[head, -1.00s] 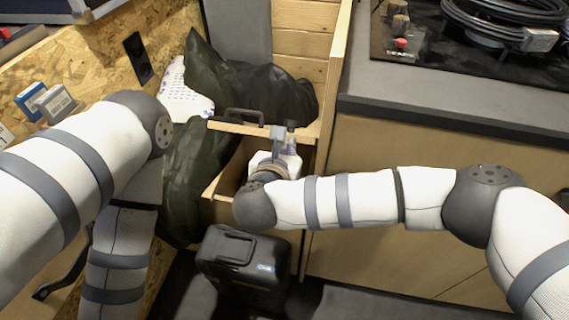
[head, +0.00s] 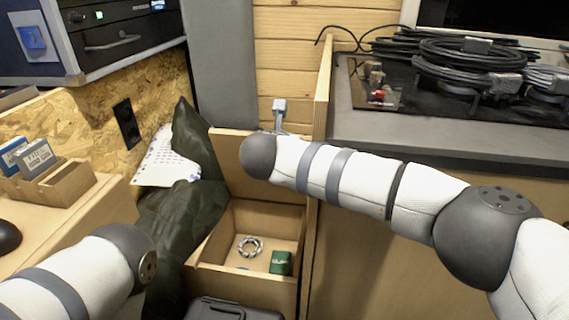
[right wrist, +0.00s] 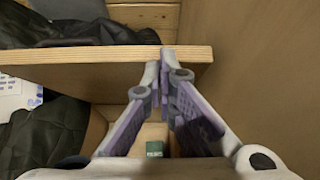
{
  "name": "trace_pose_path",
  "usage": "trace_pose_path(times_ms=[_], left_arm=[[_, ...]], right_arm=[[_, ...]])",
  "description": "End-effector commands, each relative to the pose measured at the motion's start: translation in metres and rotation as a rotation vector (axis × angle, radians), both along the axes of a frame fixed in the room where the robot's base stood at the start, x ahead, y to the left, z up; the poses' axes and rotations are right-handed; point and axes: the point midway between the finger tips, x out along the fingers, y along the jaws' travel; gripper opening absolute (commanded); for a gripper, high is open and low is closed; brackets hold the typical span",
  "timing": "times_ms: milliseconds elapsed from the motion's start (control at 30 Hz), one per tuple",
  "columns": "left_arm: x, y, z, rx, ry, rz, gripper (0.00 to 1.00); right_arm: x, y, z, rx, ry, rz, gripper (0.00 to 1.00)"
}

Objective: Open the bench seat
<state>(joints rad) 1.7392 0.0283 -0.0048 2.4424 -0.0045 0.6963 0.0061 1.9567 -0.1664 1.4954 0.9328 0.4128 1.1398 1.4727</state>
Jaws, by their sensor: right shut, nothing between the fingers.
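The bench seat is open: its wooden lid (head: 230,160) stands up at the back of the box. The box (head: 293,218) shows a pale wood interior holding a ring-shaped coil (head: 250,246) and a green item (head: 281,262). In the right wrist view the lid's top edge (right wrist: 60,63) runs across the picture, and the green item (right wrist: 155,148) shows below. My right gripper (right wrist: 165,58) is shut and empty, its fingertips at the lid's edge; whether they touch it I cannot tell. In the head view my arm hides it. My left gripper is out of view.
A dark green jacket (head: 190,210) hangs left of the box. A black case (head: 225,310) stands in front of it. A counter (head: 420,140) with coiled cables (head: 470,62) is at the right, and a desk (head: 60,225) at the left.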

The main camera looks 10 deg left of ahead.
Motion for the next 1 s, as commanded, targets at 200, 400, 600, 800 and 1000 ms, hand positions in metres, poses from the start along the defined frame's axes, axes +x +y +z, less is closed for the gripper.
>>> trace_pose_path(times_ms=[200,400,600,800,1000], left_arm=[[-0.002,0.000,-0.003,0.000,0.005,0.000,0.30],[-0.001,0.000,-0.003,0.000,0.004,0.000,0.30],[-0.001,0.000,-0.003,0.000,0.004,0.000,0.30],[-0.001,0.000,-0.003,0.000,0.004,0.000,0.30],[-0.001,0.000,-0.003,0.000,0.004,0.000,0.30]], right_arm=[[0.007,0.001,0.002,0.001,-0.001,0.000,0.00],[0.007,0.001,0.004,0.001,-0.003,0.002,0.00],[0.004,0.002,0.005,0.001,-0.003,0.004,0.00],[-0.025,0.003,0.020,0.000,-0.004,0.008,0.00],[-0.072,0.004,0.043,0.001,-0.004,0.006,0.00]])
